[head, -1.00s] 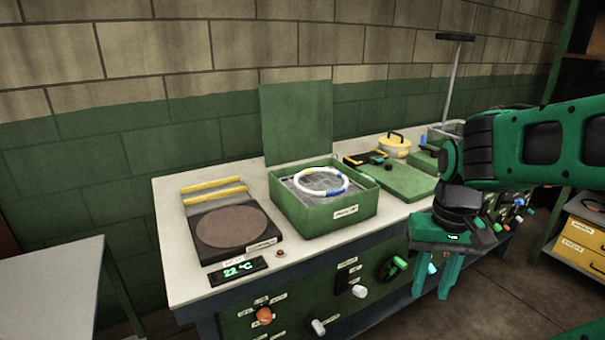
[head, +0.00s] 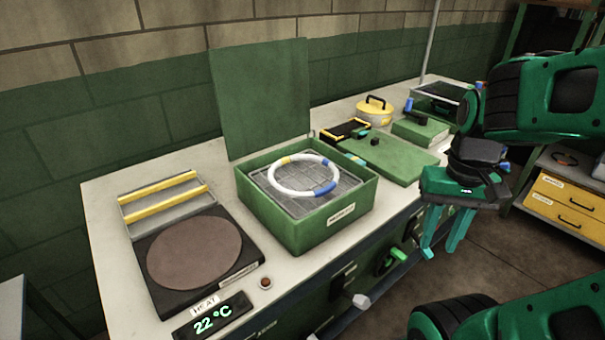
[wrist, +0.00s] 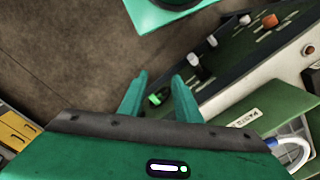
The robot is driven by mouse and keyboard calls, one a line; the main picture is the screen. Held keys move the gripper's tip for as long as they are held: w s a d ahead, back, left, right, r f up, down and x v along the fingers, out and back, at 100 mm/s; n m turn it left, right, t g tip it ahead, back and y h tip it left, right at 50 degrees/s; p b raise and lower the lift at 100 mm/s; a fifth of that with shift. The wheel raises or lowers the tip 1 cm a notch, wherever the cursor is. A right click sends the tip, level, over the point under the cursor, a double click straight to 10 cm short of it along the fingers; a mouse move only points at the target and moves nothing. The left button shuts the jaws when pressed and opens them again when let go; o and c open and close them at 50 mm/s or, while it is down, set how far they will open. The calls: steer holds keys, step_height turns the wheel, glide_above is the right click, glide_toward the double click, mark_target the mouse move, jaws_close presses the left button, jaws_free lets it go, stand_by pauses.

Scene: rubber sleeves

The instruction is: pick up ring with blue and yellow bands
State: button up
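The ring with blue and yellow bands (head: 287,191) is white and lies on the wire rack inside an open green box (head: 318,225) on the bench. Part of the ring also shows at the right edge of the wrist view (wrist: 294,155). My gripper (head: 443,250) hangs to the right of the box, in front of the bench edge, pointing down. Its two fingers are apart with nothing between them, and it is well clear of the ring. In the wrist view my gripper (wrist: 158,92) also shows its fingers spread.
The box's lid (head: 262,95) stands upright at its back. A hot plate (head: 195,250) with a 22 °C display (head: 213,316) is to the left. A green board (head: 385,160) and yellow pot (head: 374,110) lie to the right. Knobs stick out of the bench front.

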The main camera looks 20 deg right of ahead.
step_height(320, 180, up, 12)
steer(key=n, duration=1.7)
glide_above(294, 192)
steer(key=s+d, duration=0.1)
steer(key=f, duration=0.5)
steer(key=shift+w+a, duration=0.1)
steer(key=shift+a, duration=0.1)
steer(key=shift+w+a+f, duration=0.15)
steer(key=shift+w+f, duration=0.05)
steer(key=shift+f, duration=1.2)
steer(key=shift+w+a+f, duration=0.15)
steer(key=shift+f, duration=1.25)
jaws_close()
